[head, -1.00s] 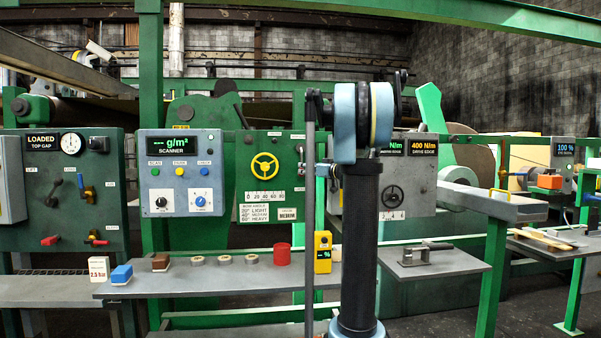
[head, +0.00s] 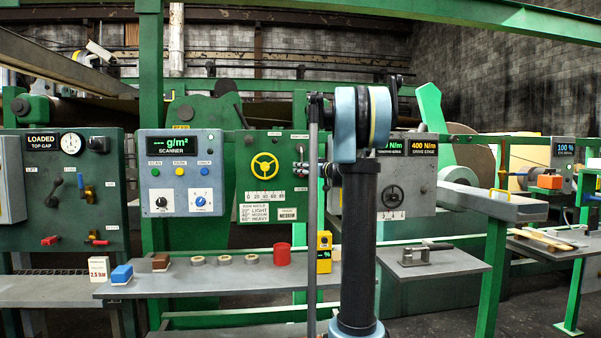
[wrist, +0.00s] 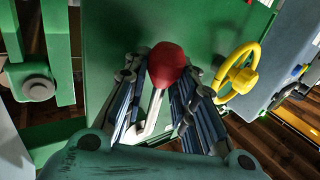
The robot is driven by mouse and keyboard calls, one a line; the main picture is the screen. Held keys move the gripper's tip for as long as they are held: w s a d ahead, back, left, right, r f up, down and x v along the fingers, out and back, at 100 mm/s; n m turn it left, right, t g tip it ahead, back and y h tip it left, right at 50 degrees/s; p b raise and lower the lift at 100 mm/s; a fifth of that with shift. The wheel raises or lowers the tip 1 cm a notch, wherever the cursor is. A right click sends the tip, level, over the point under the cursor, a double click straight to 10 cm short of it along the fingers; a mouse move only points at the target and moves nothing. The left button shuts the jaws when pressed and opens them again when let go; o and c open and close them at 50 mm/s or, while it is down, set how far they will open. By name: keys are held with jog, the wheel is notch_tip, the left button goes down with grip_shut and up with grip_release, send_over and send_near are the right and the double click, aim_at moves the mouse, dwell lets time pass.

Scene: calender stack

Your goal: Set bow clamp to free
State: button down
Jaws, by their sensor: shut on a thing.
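A lever with a red knob (wrist: 166,66) and a pale shaft (wrist: 152,112) stands out from a green panel in the wrist view. I take it for the bow clamp. My gripper (wrist: 165,82) has its two ribbed fingers on either side of the knob and upper shaft, shut on it. Which marked position the lever stands at cannot be read.
A yellow handwheel (head: 265,166) is on the same panel; in the wrist view it (wrist: 236,76) is close to the right of my fingers. The grey scanner box (head: 181,172) is at left.

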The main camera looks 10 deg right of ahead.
jog(key=shift+d, duration=0.15)
jog(key=d+r+n+g+h, duration=0.2)
jog(key=d+n+g+h, duration=0.1)
jog(key=d+n+h, duration=0.1)
jog(key=shift+d+r+n, duration=0.2)
jog(key=shift+d+n, duration=0.7)
jog(key=shift+n, duration=0.2)
jog(key=c, duration=1.6)
grip_release()
jog(key=shift+r, duration=0.1)
jog(key=shift+d, duration=0.1)
jog(key=v, duration=1.2)
